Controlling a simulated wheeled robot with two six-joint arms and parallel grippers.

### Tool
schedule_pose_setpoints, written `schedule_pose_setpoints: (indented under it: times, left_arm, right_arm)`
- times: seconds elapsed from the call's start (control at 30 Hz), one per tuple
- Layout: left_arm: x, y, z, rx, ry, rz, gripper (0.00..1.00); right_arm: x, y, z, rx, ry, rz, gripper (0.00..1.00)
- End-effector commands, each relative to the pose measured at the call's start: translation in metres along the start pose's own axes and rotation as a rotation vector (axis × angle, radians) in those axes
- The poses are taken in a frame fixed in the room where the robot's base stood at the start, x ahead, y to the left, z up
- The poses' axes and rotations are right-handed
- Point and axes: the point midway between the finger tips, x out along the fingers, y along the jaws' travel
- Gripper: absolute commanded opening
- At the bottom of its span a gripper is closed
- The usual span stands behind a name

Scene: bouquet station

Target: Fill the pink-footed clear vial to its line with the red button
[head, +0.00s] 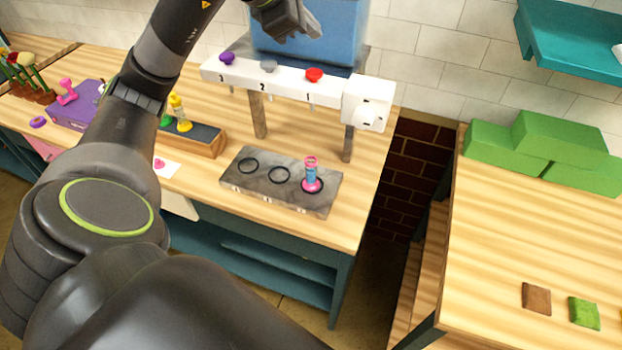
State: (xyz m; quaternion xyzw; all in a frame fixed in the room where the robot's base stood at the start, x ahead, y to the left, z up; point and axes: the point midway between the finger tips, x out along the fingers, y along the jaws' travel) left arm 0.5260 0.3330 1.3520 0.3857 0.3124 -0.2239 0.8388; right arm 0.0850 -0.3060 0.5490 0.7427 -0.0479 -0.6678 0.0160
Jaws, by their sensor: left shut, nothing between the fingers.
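The clear vial (311,173) stands upright on its pink foot, in the right-hand ring of the grey stone tray (247,194). Its body looks blue and its top has a pink ring; I cannot make out a separate fill line. The red button (314,75) is on the white dispenser bar (245,73), at the outlet marked 1, above the vial. My left gripper (308,30) is shut and empty, above the bar and in front of the blue tank (335,45). It is apart from the red button. My right gripper is out of view.
A purple button (227,58) and a grey button (268,67) are on the same bar. A wooden rack (205,144) holds yellow and green-footed vials. A purple box (75,113) stands farther left. Green blocks (560,140) lie on the right table, beyond a gap.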

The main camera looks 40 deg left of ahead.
Motion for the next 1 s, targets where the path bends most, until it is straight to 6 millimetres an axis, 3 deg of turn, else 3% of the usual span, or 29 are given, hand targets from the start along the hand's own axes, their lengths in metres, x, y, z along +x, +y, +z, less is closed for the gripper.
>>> schedule_pose_setpoints:
  times: [1.0]
  left_arm:
    - [-0.0003, 0.0009, 0.0004, -0.046, -0.004, -0.009, 0.0]
  right_arm:
    - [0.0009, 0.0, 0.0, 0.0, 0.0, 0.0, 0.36]
